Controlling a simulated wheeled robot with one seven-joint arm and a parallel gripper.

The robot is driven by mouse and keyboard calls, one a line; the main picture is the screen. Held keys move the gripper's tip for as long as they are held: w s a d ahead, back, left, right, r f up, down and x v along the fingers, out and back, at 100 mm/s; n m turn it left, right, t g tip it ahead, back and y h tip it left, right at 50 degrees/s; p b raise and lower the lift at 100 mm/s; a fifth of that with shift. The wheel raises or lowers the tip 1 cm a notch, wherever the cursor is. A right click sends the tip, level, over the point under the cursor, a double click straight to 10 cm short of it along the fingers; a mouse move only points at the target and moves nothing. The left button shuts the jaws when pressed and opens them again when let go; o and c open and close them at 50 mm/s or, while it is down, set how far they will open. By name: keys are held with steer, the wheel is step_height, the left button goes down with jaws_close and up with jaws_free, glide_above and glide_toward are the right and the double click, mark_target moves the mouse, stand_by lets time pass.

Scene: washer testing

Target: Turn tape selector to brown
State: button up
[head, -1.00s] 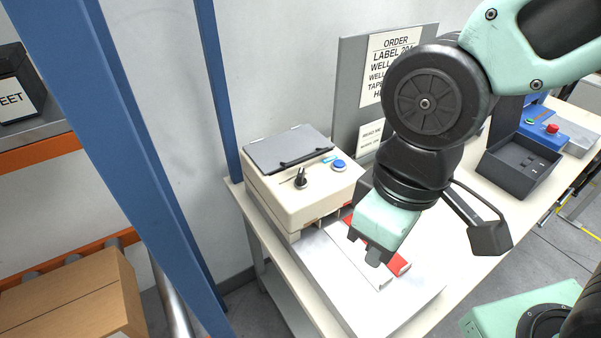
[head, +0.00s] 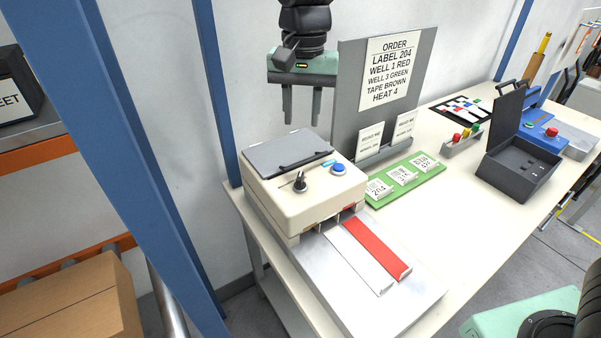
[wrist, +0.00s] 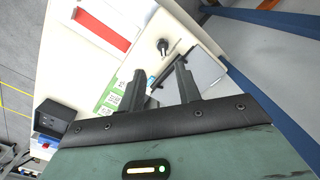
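The tape machine (head: 293,203) is a cream box at the left end of the bench. Its tape selector (head: 300,182) is a black knob on the top face, left of a round blue button (head: 338,168); the knob also shows in the wrist view (wrist: 163,45). A white tape strip (head: 358,262) and a red tape strip (head: 372,248) run out from its front. My gripper (head: 302,118) hangs above and behind the machine, fingers pointing down, apart and empty; they also show in the wrist view (wrist: 158,78). It touches nothing.
A blue post (head: 215,85) rises at the left.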

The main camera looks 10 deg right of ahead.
mark_target(301, 174)
steer(key=shift+m, duration=0.6)
steer(key=w+f+p, duration=0.1)
steer(key=f, duration=0.4)
steer(key=w+f+p, duration=0.1)
steer(key=f, duration=0.5)
steer(key=f+p, duration=0.1)
steer(key=f, duration=0.5)
steer(key=shift+w+d, duration=0.2)
steer(key=shift+w, duration=0.2)
jaws_close()
